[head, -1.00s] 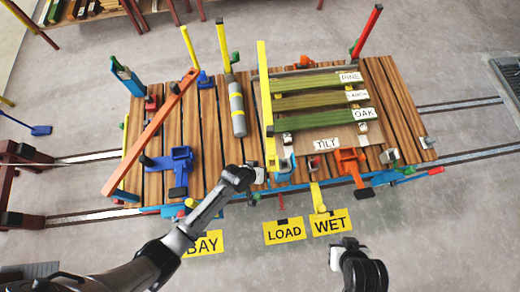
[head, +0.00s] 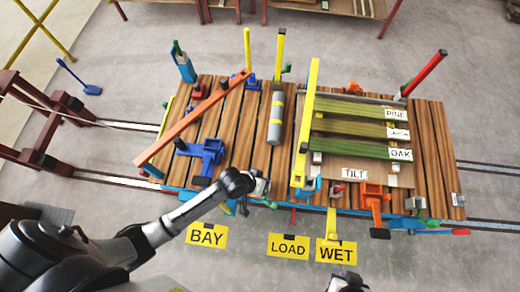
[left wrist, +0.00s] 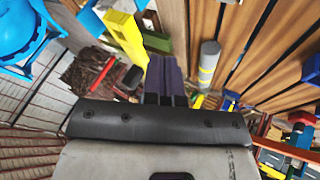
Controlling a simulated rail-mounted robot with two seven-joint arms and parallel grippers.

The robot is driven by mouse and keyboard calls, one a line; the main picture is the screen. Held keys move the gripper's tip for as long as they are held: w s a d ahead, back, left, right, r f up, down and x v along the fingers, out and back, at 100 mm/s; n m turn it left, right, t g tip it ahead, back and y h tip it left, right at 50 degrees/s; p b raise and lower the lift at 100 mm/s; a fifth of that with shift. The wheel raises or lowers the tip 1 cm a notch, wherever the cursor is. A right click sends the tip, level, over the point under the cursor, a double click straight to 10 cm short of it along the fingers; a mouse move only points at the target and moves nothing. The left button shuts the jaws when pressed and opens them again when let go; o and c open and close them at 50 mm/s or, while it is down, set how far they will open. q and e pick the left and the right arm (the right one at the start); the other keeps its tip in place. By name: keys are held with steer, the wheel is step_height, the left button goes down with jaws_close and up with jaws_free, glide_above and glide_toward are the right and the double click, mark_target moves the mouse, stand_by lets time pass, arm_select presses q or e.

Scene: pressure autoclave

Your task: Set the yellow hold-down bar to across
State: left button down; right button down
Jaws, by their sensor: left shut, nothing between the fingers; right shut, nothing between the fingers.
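The yellow hold-down bar (head: 307,120) runs lengthwise up the left side of the tilt board, left of the green planks, in the head view. It does not lie across the planks. A yellow piece, probably its near end, shows in the left wrist view (left wrist: 125,38). My left arm reaches to the deck's near edge, left of the bar's near end. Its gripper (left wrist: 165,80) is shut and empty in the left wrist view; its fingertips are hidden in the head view. My right gripper (head: 346,283) is at the bottom edge, partly cut off, shut and away from the bar.
The tilt board (head: 340,185) carries green planks (head: 360,128). A grey cylinder (head: 276,118) lies left of the bar. A blue clamp (head: 205,152), an orange clamp (head: 373,197) and an orange beam (head: 192,118) are on the deck. Floor signs lie in front.

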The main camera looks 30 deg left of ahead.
arm_select(q)
steer(key=shift+v, duration=1.05)
steer(key=shift+s+d, duration=0.1)
steer(key=shift+d, duration=0.05)
